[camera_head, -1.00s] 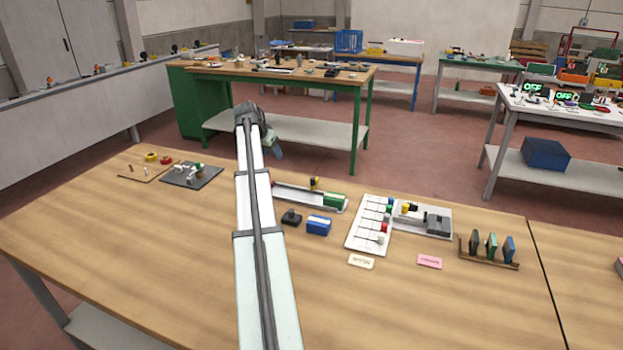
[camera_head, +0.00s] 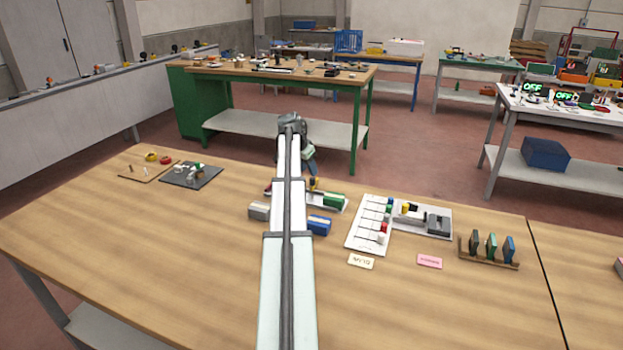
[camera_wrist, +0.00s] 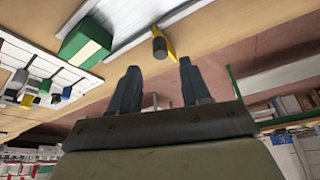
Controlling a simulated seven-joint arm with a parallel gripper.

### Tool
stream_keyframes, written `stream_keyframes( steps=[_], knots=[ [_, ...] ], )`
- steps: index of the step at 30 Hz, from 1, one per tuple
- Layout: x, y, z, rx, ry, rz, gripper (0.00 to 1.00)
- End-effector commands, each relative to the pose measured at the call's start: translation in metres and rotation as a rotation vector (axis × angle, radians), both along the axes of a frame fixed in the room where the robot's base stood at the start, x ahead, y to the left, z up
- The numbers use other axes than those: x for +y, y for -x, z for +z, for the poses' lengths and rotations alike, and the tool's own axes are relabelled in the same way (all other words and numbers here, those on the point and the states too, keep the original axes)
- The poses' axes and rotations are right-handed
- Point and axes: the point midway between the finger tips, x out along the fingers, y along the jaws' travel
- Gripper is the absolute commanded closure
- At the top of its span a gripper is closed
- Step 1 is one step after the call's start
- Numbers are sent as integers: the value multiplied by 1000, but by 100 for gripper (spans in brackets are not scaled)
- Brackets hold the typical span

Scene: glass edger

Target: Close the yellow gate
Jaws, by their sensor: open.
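The yellow gate (camera_head: 314,183) is a small upright yellow piece at the far side of a long pale tray (camera_head: 318,203) on the wooden bench. In the wrist view the yellow gate (camera_wrist: 168,50) carries a dark round knob (camera_wrist: 159,47) and stands by the tray's edge. I cannot tell how far it is swung. A green block (camera_head: 334,200) sits at the tray's right end; it also shows in the wrist view (camera_wrist: 84,46). My gripper (camera_wrist: 158,75) is open and empty, its two fingers apart and pointing toward the gate, with no contact visible.
A white panel with coloured knobs (camera_head: 360,234) is to the right. My arm hides part of the tray. The bench's left front is clear.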

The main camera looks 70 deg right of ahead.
Motion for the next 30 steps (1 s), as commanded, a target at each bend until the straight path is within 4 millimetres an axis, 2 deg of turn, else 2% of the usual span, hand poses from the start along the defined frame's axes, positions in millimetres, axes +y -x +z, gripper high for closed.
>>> stream_keyframes(
  steps=[1,6,12,25,30],
  knots=[
    [-4,1,-10,0,-1,0,53],
    [-12,5,-33,0,-1,1,53],
    [-19,7,-49,0,0,1,53],
    [-21,8,-55,0,1,1,53],
    [-21,8,-55,0,1,1,69]
  ],
)
